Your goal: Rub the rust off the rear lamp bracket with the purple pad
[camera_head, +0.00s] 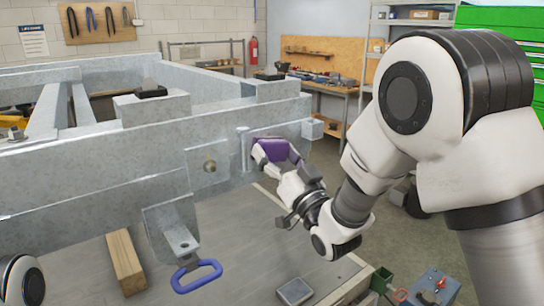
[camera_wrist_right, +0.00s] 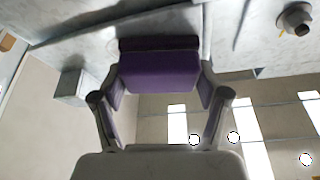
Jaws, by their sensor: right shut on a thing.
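The purple pad (camera_head: 277,149) is held between the fingers of my right gripper (camera_head: 274,158), at the side of the grey metal trailer frame (camera_head: 80,170) near its right end. In the right wrist view, the pad (camera_wrist_right: 158,70) fills the space between the two fingers, its far edge at the metal face; I cannot tell if it touches. I cannot tell for sure which part is the rear lamp bracket. An angled bracket (camera_head: 178,238) hangs below the beam, left of the gripper. No rust shows clearly; the metal behind the pad is hidden. My left gripper is out of view.
A small grey box (camera_head: 312,128) sticks out at the frame's right end. A blue ring handle (camera_head: 195,276) and a wooden block (camera_head: 126,262) are lower down.

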